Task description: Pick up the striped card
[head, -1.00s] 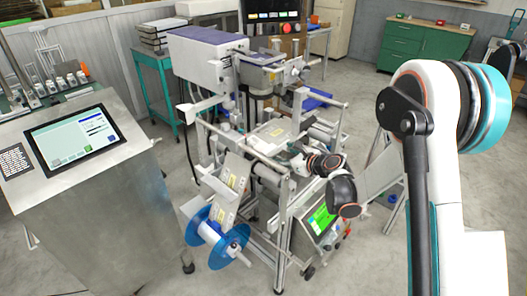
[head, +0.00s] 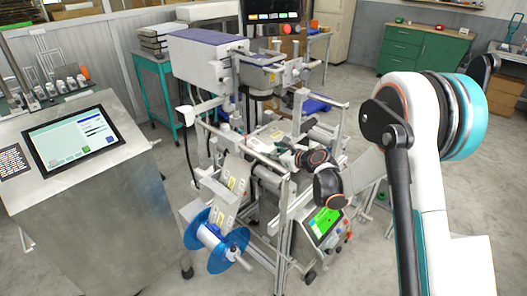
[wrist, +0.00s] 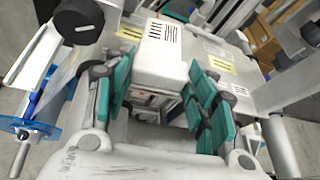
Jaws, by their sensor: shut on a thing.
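The striped card (wrist: 160,62) is a white, block-like piece with black stripes on its far top part. It sits between the teal finger pads of my gripper (wrist: 161,70) in the wrist view. The fingers stand apart at the card's width, one on each side, and are shut on it. In the head view my gripper (head: 287,143) reaches in over the middle of the labelling machine (head: 212,55). The card is small and partly hidden there. I cannot tell whether it still touches the surface below.
Yellow labels (wrist: 222,66) lie on the pale surface beside my gripper. A blue reel (head: 216,240) hangs at the machine's lower front. Rails and posts crowd around my gripper. A steel console (head: 85,205) stands left. Open floor (head: 345,275) lies in front.

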